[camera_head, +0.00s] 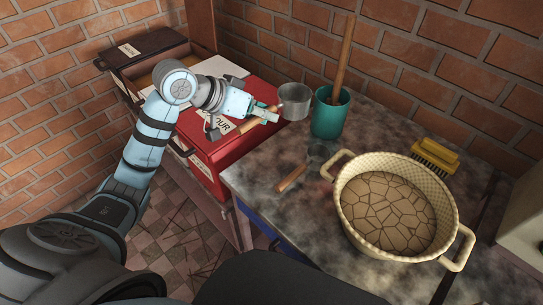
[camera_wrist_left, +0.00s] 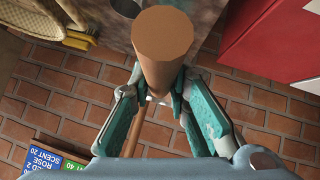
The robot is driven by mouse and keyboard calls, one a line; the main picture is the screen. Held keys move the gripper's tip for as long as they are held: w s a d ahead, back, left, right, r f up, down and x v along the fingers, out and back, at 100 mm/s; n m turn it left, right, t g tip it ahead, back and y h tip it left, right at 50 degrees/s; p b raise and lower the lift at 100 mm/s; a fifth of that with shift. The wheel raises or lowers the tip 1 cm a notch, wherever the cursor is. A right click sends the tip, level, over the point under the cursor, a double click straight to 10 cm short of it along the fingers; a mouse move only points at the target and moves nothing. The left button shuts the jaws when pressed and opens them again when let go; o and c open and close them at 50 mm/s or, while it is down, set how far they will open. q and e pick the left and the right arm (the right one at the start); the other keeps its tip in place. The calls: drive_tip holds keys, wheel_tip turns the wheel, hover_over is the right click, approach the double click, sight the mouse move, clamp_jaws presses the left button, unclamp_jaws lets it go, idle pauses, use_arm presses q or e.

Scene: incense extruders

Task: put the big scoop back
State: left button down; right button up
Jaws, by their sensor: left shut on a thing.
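My left gripper (camera_head: 266,112) is shut on the wooden handle of a scoop (camera_head: 246,128), above the red box (camera_head: 230,147). The scoop's grey metal end (camera_head: 213,129) shows left of the handle, over the box. In the left wrist view the handle's thick round end (camera_wrist_left: 163,36) stands out between the fingers (camera_wrist_left: 157,88). A second, smaller-looking scoop (camera_head: 292,178) lies on the table, its wooden handle toward the front edge. My right gripper is not in view.
A grey metal cup (camera_head: 294,100) and a teal cup (camera_head: 330,118) with a wooden stick stand at the back of the table (camera_head: 290,220). A woven basket (camera_head: 345,205) fills the right side, near a yellow brush (camera_head: 436,155). An open drawer box (camera_head: 145,47) stands back left.

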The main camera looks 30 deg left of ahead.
use_arm(q)
wheel_tip(320, 180, down, 13)
drive_tip(key=b, duration=0.3)
drive_tip(key=shift+r, duration=0.1)
drive_tip(key=shift+a+r, duration=0.1)
drive_tip(key=c, duration=1.5)
unclamp_jaws()
drive_tip(key=shift+c, duration=0.2)
